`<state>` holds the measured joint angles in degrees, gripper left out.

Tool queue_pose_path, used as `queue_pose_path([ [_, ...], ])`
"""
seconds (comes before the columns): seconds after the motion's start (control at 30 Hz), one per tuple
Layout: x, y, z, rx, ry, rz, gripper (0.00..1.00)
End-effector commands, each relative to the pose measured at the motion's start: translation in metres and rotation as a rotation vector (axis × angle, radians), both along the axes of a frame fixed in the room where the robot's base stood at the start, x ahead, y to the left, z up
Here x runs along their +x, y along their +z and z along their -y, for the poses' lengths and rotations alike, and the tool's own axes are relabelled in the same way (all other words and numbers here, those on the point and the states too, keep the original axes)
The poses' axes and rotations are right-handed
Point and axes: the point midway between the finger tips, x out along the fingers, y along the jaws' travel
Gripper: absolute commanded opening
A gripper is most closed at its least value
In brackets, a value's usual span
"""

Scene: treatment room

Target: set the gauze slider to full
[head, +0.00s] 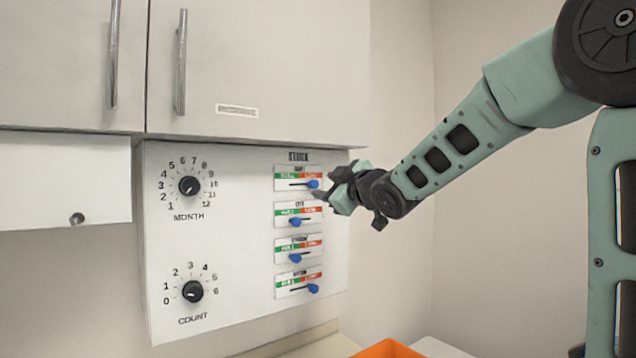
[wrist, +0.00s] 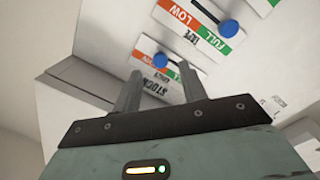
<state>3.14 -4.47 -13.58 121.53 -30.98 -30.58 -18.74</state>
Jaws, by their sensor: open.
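The stock panel (head: 250,245) carries several sliders with blue knobs, each with a green FULL part at left and a red LOW part at right. The top slider's knob (head: 313,183) is at the LOW end. The second (head: 296,222) and third (head: 295,258) knobs sit towards FULL; the bottom knob (head: 313,288) is near LOW. The slider names are too small for me to pick out gauze. My gripper (head: 322,194) is open just beside the top slider. In the wrist view, my open fingers (wrist: 158,78) have the top knob (wrist: 159,60) between and beyond them.
A MONTH dial (head: 189,186) and a COUNT dial (head: 193,291) are on the panel's left side. A white cabinet (head: 260,60) with metal handles hangs above. An orange bin (head: 388,349) stands below. The space right of the panel is clear besides my arm.

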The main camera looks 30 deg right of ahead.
Motion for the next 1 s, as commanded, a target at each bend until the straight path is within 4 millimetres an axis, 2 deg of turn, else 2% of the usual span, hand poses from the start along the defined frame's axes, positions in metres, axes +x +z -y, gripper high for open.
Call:
queue_pose_path([
  [0.1, 0.021, 0.001, 0.000, 0.001, 0.001, -0.002, 0.42],
  [0.3, 0.040, 0.001, 0.001, 0.000, 0.001, -0.001, 0.42],
  [0.67, 0.044, 0.000, 0.001, 0.000, 0.001, 0.001, 0.42],
  [0.7, 0.044, 0.000, 0.001, 0.000, 0.001, 0.001, 0.37],
  [0.83, 0.044, 0.000, 0.001, 0.000, 0.001, 0.001, 0.00],
  [1.0, 0.044, -0.001, 0.000, 0.000, 0.001, 0.001, 0.00],
])
